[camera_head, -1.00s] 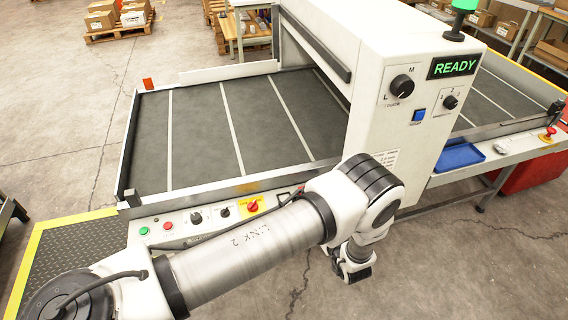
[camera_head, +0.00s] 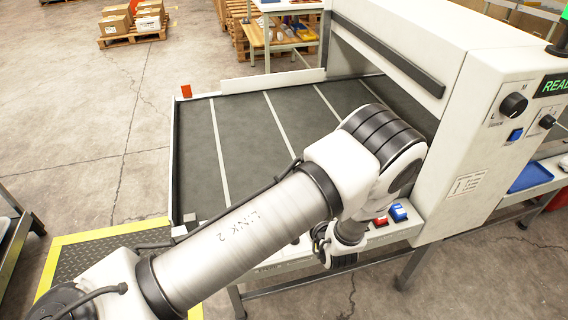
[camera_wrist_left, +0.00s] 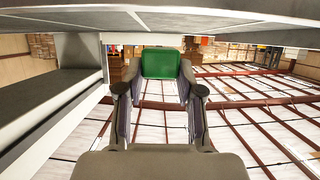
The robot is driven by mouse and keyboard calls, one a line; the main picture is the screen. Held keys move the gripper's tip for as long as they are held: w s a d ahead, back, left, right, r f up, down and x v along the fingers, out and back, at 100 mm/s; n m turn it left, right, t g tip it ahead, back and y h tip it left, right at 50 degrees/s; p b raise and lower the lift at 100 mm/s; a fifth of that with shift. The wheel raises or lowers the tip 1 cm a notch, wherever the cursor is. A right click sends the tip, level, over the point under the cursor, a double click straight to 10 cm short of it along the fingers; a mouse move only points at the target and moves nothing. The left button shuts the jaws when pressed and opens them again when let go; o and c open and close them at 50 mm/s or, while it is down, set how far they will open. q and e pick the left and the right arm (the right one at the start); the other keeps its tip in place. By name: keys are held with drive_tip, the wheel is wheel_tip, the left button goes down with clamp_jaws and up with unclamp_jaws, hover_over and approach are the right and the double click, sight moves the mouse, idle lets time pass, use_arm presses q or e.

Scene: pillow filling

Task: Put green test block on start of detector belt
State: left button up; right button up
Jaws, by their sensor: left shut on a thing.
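The green test block (camera_wrist_left: 164,64) is between the fingertips of my left gripper (camera_wrist_left: 163,82) in the left wrist view, and the gripper is shut on it. In the head view my left arm reaches across the front rail of the detector belt (camera_head: 250,135); the gripper's fingers and the block cannot be made out there. The belt is dark, with pale cross stripes and nothing lying on its visible part. It runs right into the white detector housing (camera_head: 475,120). My right gripper is in neither view.
The front control panel with a blue button (camera_head: 398,212) is partly behind my arm. A yellow-edged black mat (camera_head: 105,265) lies at lower left. A pale slab (camera_wrist_left: 220,18) crosses the top of the wrist view.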

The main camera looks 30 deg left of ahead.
use_arm(q)
drive_tip(key=w+a+f+b, duration=0.1)
drive_tip(key=b, duration=0.5)
drive_tip(key=shift+a+f, duration=0.35)
drive_tip(key=shift+f, duration=0.05)
drive_tip(key=shift+w+a+r+p, duration=0.45)
drive_tip(key=shift+w+a+r, duration=0.05)
drive_tip(key=shift+a+r, duration=0.1)
drive_tip(key=w+a, duration=0.2)
drive_tip(key=w+a+p, duration=0.1)
drive_tip(key=w+a, duration=0.2)
drive_tip(key=w+a+f, duration=0.1)
drive_tip(key=w+a, duration=0.2)
drive_tip(key=shift+w, duration=0.15)
wheel_tip(320, 180, down, 3)
drive_tip(key=shift+r+p, duration=0.1)
drive_tip(key=shift+p, duration=0.4)
drive_tip(key=shift+w+a+f, duration=0.1)
drive_tip(key=shift+w+f, duration=0.05)
drive_tip(key=shift+f, duration=0.4)
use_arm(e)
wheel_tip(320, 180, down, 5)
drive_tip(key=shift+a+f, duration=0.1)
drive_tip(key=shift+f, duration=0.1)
use_arm(q)
drive_tip(key=shift+f, duration=0.1)
drive_tip(key=o, duration=1.2)
drive_tip(key=shift+c, duration=0.2)
